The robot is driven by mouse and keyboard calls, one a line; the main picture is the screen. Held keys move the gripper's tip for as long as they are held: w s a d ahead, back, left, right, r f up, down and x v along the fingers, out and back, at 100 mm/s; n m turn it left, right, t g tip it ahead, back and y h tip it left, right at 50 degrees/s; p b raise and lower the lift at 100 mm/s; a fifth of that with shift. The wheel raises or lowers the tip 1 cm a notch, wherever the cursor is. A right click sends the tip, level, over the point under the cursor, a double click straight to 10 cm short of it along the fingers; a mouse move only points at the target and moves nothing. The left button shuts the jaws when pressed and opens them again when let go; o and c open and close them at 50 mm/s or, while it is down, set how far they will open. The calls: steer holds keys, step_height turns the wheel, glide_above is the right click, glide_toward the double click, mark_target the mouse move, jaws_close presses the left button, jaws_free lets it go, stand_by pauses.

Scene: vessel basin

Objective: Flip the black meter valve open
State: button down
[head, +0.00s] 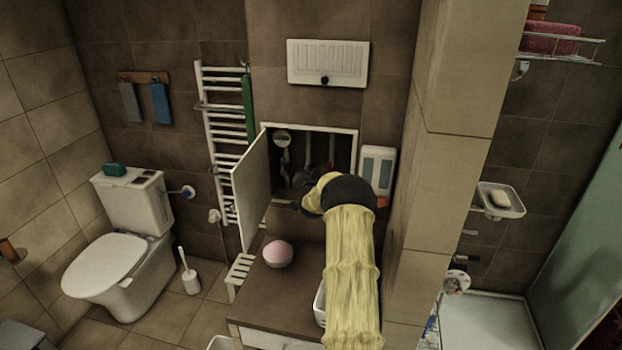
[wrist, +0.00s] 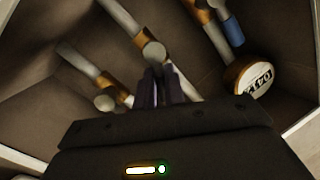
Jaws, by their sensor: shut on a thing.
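The valve on the middle pipe shows a round grey end (wrist: 153,52) in the wrist view. My gripper (wrist: 161,72) has its dark fingers close together just below that end, shut on the black meter valve's handle. The handle is mostly hidden between the dark fingers, so its exact angle cannot be told. In the head view my gripper (head: 300,182) reaches into the open wall cabinet, and my arm hides much of the valve area. The round meter (wrist: 252,75) with a number dial is right of my fingers in the wrist view.
The white cabinet door (head: 250,188) stands open on the left. Another pipe valve (wrist: 105,103) is left of my fingers, and a blue handle (wrist: 232,30) is at the upper right. A pink round object (head: 278,253) sits on the brown counter (head: 285,290) below.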

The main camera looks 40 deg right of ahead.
steer(key=shift+w+a+r+n+g+b, duration=0.2)
steer(key=shift+n+b, duration=0.3)
steer(key=shift+n, duration=0.35)
steer(key=shift+w+a+r+n+g+b, duration=0.1)
steer(key=shift+w+a+n+g+b, duration=0.2)
steer(key=shift+n+b, duration=0.4)
steer(key=shift+w+r+n+g+b, duration=0.1)
steer(key=shift+n+g+b, duration=0.25)
steer(key=shift+n, duration=0.6)
steer(key=c, duration=1.5)
jaws_free()
steer(key=shift+f, duration=0.1)
steer(key=b+v, duration=0.5)
steer(key=v, duration=1.2)
steer(key=shift+s+a+b, duration=0.1)
steer(key=shift+s+b, duration=0.1)
steer(key=shift+b, duration=0.1)
